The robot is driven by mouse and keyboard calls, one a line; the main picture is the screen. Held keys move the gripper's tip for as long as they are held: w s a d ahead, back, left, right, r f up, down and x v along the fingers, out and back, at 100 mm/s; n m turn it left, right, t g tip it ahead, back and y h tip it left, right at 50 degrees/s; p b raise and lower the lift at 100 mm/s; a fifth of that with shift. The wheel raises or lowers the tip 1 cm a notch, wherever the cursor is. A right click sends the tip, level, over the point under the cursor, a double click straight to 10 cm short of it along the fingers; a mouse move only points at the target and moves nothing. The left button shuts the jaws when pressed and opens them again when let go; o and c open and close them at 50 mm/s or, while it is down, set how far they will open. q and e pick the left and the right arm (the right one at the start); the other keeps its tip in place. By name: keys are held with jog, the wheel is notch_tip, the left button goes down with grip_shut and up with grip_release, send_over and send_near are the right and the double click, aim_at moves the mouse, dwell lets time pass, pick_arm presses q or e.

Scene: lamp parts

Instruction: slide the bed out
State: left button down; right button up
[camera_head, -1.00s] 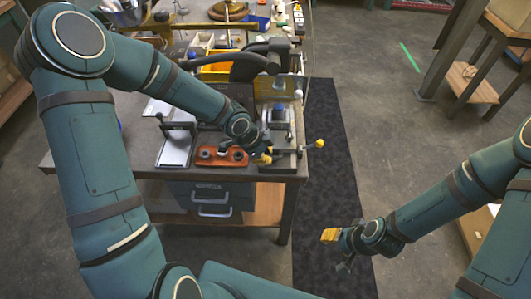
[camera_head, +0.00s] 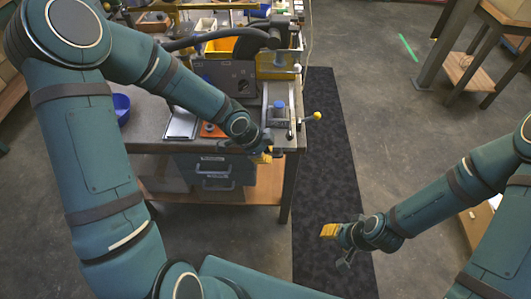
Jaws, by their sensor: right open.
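A grey machine with a long metal bed (camera_head: 281,114) stands at the bench's right front corner. A lever with a yellow ball knob (camera_head: 317,116) sticks out to the right of the bed. A blue part (camera_head: 279,105) sits on the bed. My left gripper (camera_head: 263,158), with yellow fingertips, is at the bench's front edge, just in front of the bed in the picture. Whether it touches anything, and its jaw opening, are unclear. My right gripper (camera_head: 330,231) is open and empty over the floor, away from the bench.
The workbench (camera_head: 150,125) carries a flat metal plate (camera_head: 182,122), an orange-brown block (camera_head: 212,130) partly behind my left arm, a blue bowl (camera_head: 121,106) and yellow bins (camera_head: 222,46). Drawers (camera_head: 215,170) hang below. A dark mat (camera_head: 322,180) lies right of the bench, with open floor beyond.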

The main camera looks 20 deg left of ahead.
pick_arm(q)
jog(key=shift+s+a+f, duration=0.1)
jog(key=shift+s+f, duration=0.25)
jog(key=shift+s, duration=0.05)
jog(key=c, duration=1)
grip_release()
jog(key=shift+r, duration=0.1)
jog(key=shift+w+r, duration=0.1)
jog(key=shift+w, duration=0.05)
jog(key=shift+r, duration=0.1)
jog(key=v, duration=1.1)
jog(key=shift+a+r, duration=0.25)
jog(key=shift+r, duration=0.1)
jog(key=shift+d+f, duration=0.1)
